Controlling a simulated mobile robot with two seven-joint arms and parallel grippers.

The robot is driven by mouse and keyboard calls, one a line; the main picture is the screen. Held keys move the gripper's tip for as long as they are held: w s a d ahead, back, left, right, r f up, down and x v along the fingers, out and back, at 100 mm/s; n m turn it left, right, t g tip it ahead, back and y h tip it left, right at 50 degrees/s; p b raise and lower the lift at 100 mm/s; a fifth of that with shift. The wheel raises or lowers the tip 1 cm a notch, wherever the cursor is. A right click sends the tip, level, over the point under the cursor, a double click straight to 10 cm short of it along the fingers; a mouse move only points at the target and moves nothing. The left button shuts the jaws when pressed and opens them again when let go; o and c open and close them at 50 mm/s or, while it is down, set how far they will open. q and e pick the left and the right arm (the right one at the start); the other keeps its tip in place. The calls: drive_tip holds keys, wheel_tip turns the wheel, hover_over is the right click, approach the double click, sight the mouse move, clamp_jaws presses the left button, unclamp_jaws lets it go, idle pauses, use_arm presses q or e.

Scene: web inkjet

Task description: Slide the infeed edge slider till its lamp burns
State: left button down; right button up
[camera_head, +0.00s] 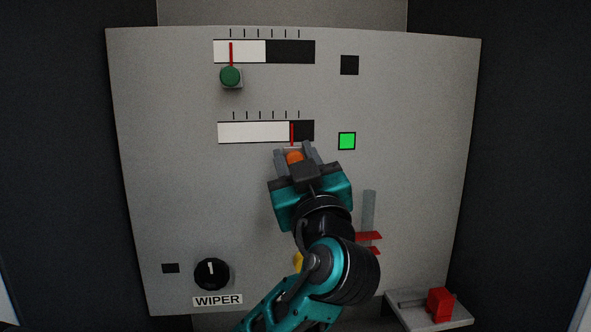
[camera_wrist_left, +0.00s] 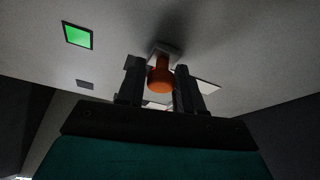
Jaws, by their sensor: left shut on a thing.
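The lower slider has an orange knob (camera_head: 294,158) under a black-and-white scale (camera_head: 262,132); its red pointer (camera_head: 292,133) stands right of the scale's middle. The lamp (camera_head: 347,141) right of this scale is lit green; it also shows in the left wrist view (camera_wrist_left: 77,35). My left gripper (camera_head: 296,157) is shut on the orange knob, with a finger on each side of it in the left wrist view (camera_wrist_left: 160,85). No label naming the slider is readable; my gripper and arm hide the panel below it. My right gripper is not in view.
An upper slider with a green knob (camera_head: 230,76) has its pointer near the left and a dark lamp (camera_head: 349,65). A black dial (camera_head: 211,273) marked WIPER is at lower left. A red block (camera_head: 440,304) sits on a ledge at lower right.

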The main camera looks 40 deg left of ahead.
use_arm(q)
drive_tip(key=c, duration=0.9)
unclamp_jaws()
drive_tip(key=shift+o, duration=0.2)
drive_tip(key=b+v, duration=0.3)
drive_tip(key=v, duration=0.9)
drive_tip(key=shift+s+d, duration=0.2)
drive_tip(key=shift+d, duration=0.15)
drive_tip(key=shift+f, duration=0.1)
